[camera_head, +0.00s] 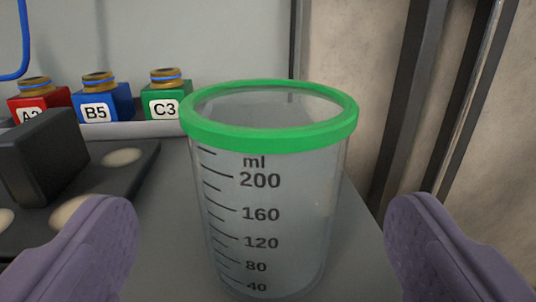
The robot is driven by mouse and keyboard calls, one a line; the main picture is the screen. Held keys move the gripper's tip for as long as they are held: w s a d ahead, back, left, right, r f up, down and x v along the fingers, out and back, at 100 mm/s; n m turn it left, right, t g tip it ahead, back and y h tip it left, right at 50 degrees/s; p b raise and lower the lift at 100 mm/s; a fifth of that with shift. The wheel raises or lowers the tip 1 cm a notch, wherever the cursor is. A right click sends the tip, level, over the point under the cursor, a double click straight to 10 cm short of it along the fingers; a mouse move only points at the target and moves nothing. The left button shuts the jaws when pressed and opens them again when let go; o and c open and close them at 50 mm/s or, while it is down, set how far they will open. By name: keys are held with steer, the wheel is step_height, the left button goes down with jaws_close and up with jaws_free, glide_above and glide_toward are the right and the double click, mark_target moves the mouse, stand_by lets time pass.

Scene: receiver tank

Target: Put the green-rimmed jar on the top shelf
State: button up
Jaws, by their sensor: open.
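The green-rimmed jar (270,200) stands upright in the middle of the camera view on a grey surface. It is clear, with black ml markings from 40 up to 200 on its front. My gripper (262,240) is open, with one purple finger at the lower left and the other at the lower right. The jar stands between and beyond the fingers, with a visible gap on each side. I cannot tell whether the jar holds liquid. No top shelf can be made out in this view.
Red (38,103), blue B5 (101,103) and green C3 (166,100) blocks with brass-coloured tops stand at the back left. A dark tray (130,172) with pale round spots and a black block (45,158) lies left. Dark vertical posts (408,110) stand at right.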

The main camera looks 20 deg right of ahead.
steer(key=b+x, duration=0.1)
steer(key=x, duration=0.5)
steer(key=shift+w+d+f+b, duration=0.1)
steer(key=shift+w+d+b, duration=0.1)
steer(key=shift+b, duration=0.2)
steer(key=shift+s, duration=0.1)
steer(key=c, duration=1.1)
steer(key=shift+c, duration=0.2)
